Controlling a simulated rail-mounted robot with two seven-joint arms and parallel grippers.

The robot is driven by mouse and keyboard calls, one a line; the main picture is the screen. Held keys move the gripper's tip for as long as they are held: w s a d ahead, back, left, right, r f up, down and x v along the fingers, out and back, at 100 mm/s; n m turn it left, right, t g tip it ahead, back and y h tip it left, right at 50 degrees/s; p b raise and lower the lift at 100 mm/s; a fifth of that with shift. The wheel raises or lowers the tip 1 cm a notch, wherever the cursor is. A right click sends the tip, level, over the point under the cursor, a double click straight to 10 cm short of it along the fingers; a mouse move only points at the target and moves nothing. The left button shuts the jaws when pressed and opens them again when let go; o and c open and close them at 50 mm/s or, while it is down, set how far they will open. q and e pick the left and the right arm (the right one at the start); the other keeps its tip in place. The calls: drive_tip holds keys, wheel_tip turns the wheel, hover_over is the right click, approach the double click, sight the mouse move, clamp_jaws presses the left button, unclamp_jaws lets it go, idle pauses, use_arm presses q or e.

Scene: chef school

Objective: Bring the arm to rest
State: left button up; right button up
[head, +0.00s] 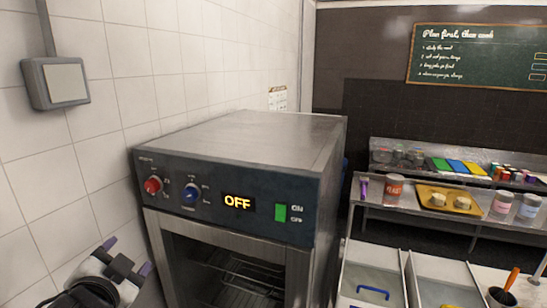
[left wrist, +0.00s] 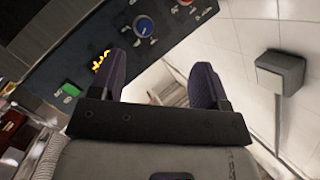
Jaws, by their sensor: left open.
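My left gripper (head: 125,257) is at the lower left of the head view, in front of the tiled wall and left of the oven's front. Its two purple-tipped fingers are apart with nothing between them. They also show in the left wrist view (left wrist: 165,80). The metal oven (head: 240,140) stands in the middle of the head view. Its panel has a red knob (head: 152,185), a blue knob (head: 190,196), a lit display reading OFF (head: 238,202) and a green switch (head: 281,213). The gripper is apart from the panel in the head view. My right gripper is not in view.
A grey wall box (head: 62,84) hangs at the upper left. To the right, a metal table (head: 400,213) holds cans and a yellow tray (head: 473,202). Bins (head: 376,255) stand at the lower right. A shelf with coloured items (head: 400,172) is behind.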

use_arm(q)
drive_tip(key=s+d+f+n+g+p, duration=0.1)
drive_tip(key=s+f+g, duration=0.3)
drive_tip(key=s+f, duration=0.7)
drive_tip(key=s+d+f+n+g+h+p, duration=0.1)
drive_tip(key=s+f+g+p, duration=0.3)
drive_tip(key=s+f, duration=0.7)
drive_tip(key=s+d+f+n+g+h+p, duration=0.1)
drive_tip(key=s+d+f+n+g+p, duration=0.2)
drive_tip(key=s+f, duration=0.8)
drive_tip(key=shift+s+d+f+g, duration=0.25)
drive_tip(key=shift+s+g, duration=0.25)
drive_tip(key=shift+s, duration=0.55)
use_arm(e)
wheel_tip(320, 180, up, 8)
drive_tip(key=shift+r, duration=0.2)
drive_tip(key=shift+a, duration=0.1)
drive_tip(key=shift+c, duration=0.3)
